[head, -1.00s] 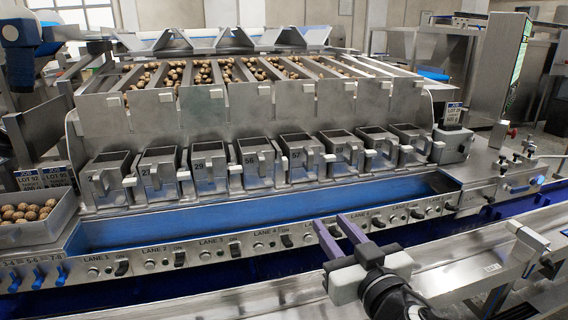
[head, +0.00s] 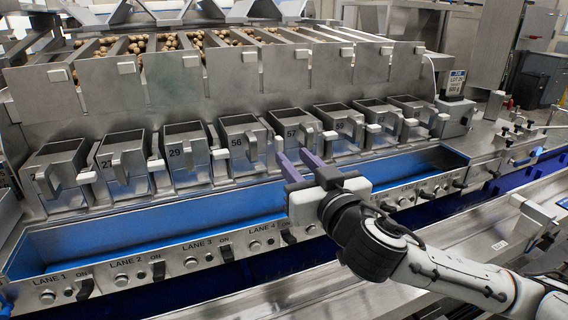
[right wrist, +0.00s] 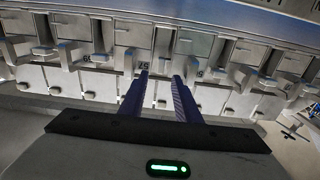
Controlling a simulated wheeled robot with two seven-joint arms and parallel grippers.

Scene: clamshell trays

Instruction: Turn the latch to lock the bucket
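A row of steel buckets hangs along the machine, with numbers such as 29, bucket 56 (head: 241,136) and bucket 57 (head: 290,122). Each has a front handle; pale-tipped latch tabs sit between buckets, such as the latch tab (head: 330,136) right of bucket 57. My right gripper (head: 295,156) has two purple fingers, parted and empty, in front of and below bucket 57. The right wrist view shows its fingers (right wrist: 160,77) pointing at the bucket row, with nothing between them. Whether they touch anything is unclear. My left gripper is out of view.
A blue trough (head: 140,237) runs below the buckets. A panel of lane switches (head: 158,270) lies in front of it. Chutes with round brown nuts (head: 192,62) stand above. A lot sign (head: 456,84) stands at the right end.

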